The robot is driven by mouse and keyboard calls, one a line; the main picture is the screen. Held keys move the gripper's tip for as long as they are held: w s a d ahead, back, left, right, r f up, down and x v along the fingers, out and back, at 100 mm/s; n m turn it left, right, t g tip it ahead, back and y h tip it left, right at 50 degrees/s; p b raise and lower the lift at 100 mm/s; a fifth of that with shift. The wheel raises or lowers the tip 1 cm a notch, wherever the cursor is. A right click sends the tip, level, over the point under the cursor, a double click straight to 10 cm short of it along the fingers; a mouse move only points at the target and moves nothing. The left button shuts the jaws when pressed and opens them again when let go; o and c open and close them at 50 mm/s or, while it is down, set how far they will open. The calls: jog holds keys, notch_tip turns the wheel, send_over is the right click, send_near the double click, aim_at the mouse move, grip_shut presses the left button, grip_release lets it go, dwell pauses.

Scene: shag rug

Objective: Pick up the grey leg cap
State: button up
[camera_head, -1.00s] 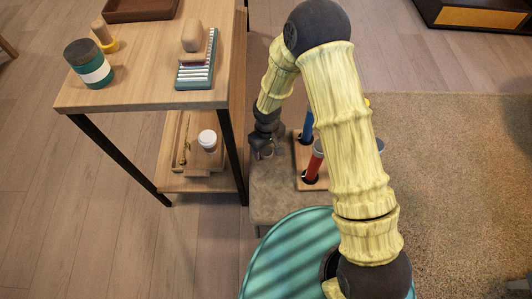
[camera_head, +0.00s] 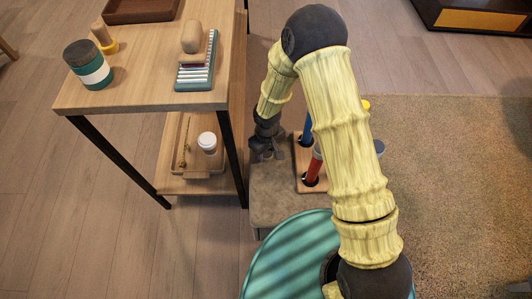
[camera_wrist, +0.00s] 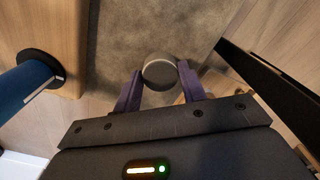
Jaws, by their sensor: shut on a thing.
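The grey leg cap (camera_wrist: 160,72) shows in the wrist view as a small round grey piece between my gripper's two purple fingers. My gripper (camera_wrist: 160,88) is shut on it, with one finger on each side. In the head view my gripper (camera_head: 266,155) is a dark shape over the grey-brown cushioned surface (camera_head: 275,195), beside the shelf table. The cap can hardly be told from the fingers in the head view. Whether the cap touches the surface below cannot be told.
A wooden rack (camera_head: 309,180) with blue and red upright pieces stands just right of my gripper. A wooden shelf table (camera_head: 145,90) is on the left, its dark leg (camera_head: 232,155) close by. A white-lidded cup (camera_head: 207,142) is on its lower shelf. Rug (camera_head: 450,190) lies right.

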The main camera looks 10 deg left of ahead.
aim_at(267, 153)
notch_tip(267, 153, up, 10)
jog(key=p, duration=0.3)
jog(key=shift+p, duration=0.3)
dwell(0.6)
